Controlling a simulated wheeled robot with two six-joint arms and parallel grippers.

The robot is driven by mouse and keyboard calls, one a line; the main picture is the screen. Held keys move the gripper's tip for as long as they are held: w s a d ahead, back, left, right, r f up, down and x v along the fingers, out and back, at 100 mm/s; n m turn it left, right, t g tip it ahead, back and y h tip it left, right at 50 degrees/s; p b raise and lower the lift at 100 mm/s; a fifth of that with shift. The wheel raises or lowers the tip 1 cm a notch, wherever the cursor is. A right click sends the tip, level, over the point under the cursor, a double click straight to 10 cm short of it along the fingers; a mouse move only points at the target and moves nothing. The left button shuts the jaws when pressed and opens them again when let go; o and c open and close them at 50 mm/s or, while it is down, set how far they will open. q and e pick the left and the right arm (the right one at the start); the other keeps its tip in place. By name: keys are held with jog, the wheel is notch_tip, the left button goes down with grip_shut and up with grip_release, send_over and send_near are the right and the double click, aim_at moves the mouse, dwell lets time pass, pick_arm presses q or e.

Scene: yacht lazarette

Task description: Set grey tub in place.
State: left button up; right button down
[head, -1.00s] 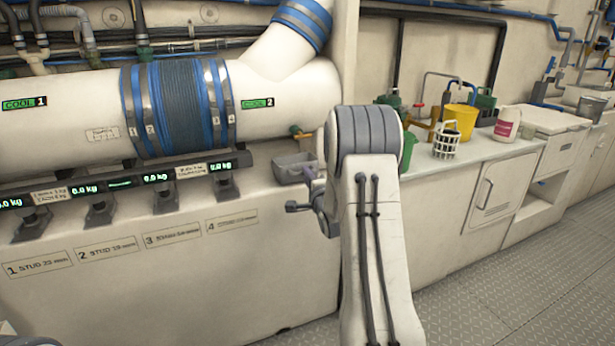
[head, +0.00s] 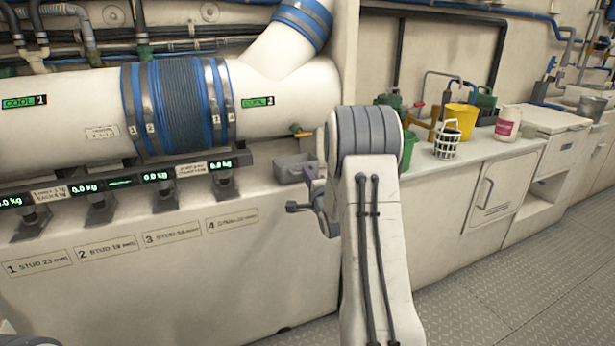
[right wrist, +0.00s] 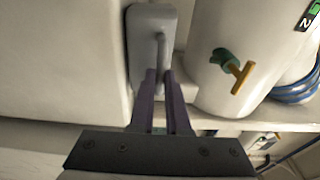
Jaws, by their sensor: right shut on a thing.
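The grey tub (head: 293,168) is on or just above the light counter ledge, below the right end of the big white pipe; I cannot tell whether it touches the ledge. In the right wrist view the grey tub (right wrist: 143,55) is seen up close, with a raised rim or bar along it. My right gripper (head: 312,174) reaches in from the right side of the tub, partly hidden by my own arm. In the right wrist view the purple fingers of my right gripper (right wrist: 165,82) are closed on the tub's near part. My left gripper is not in view.
The white pipe (head: 290,100) with blue clamps runs behind the tub. A yellow-handled valve (head: 301,133) sits close by. Several scale stands with displays line the ledge to the left.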

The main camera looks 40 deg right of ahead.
jog(key=shift+f, duration=0.2)
dwell(0.6)
jog(key=c, duration=0.8)
grip_release()
jog(key=p+v, duration=0.1)
jog(key=v, duration=0.9)
jog(key=shift+s, duration=0.2)
